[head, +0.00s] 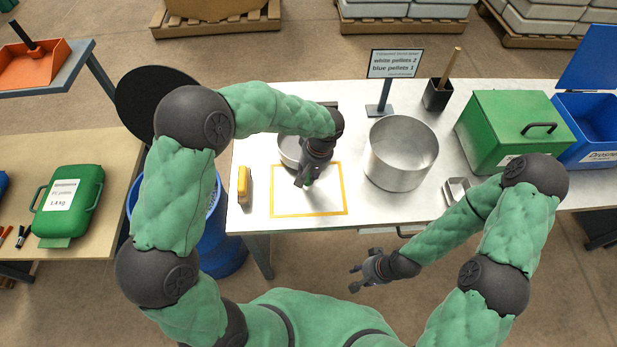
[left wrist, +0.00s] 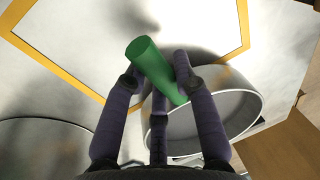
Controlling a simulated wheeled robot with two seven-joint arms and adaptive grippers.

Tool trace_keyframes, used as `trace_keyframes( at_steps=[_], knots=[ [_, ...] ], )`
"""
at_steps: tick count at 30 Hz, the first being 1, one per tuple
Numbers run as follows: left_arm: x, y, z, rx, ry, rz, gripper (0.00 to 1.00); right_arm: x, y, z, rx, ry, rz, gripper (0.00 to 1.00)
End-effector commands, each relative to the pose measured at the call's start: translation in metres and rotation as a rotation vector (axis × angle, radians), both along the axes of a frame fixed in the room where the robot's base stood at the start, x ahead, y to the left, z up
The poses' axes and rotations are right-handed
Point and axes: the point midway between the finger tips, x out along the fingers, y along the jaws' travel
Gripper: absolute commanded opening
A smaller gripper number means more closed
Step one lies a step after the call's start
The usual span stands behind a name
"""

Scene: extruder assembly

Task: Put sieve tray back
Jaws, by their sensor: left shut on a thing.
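The sieve tray, a shallow round metal pan (head: 288,150), is at the back left of the white table, partly hidden by my left wrist. It also shows in the left wrist view (left wrist: 250,103), just beyond the fingers. My left gripper (head: 308,182) is shut on its green handle (left wrist: 152,62), which sticks out between the fingers. Whether the pan touches the table is unclear. My right gripper (head: 360,277) is open and empty in front of the table edge.
A yellow taped rectangle (head: 308,216) lies on the table, with a yellow block (head: 244,185) left of it. Right stand a large metal pot (head: 401,155), a sign (head: 395,64), a black holder (head: 437,95), and a green box (head: 515,130). A blue barrel (head: 222,245) stands at the left edge.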

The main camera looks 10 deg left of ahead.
Motion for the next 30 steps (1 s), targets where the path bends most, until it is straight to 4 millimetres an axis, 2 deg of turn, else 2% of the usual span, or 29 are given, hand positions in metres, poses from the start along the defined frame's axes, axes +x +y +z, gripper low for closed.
trace_keyframes(
  at_steps=[1, 3, 15, 16, 18, 30],
  knots=[
    [0.0002, 0.0004, -0.0112, 0.001, 0.000, 0.000, 0.00, 0.0001, 0.0000, -0.0063, 0.000, 0.000, 0.000, 0.37],
    [0.0005, 0.0003, -0.0176, -0.001, -0.002, 0.002, 0.00, 0.0001, 0.0000, -0.0085, 0.000, 0.000, 0.000, 0.37],
    [0.0007, 0.0002, -0.0212, 0.000, -0.003, 0.002, 0.00, 0.0002, 0.0000, -0.0105, 0.000, 0.000, 0.000, 0.37],
    [0.0003, 0.0002, -0.0207, -0.001, -0.002, 0.002, 0.36, 0.0002, 0.0000, -0.0097, 0.000, 0.000, 0.000, 0.37],
    [0.0003, 0.0001, -0.0203, -0.001, -0.002, 0.002, 0.51, 0.0002, 0.0000, -0.0092, 0.000, 0.000, 0.000, 0.37],
    [0.0004, 0.0001, -0.0169, -0.001, -0.001, 0.001, 0.51, 0.0002, 0.0000, -0.0064, 0.000, 0.000, 0.000, 0.37]
  ],
)
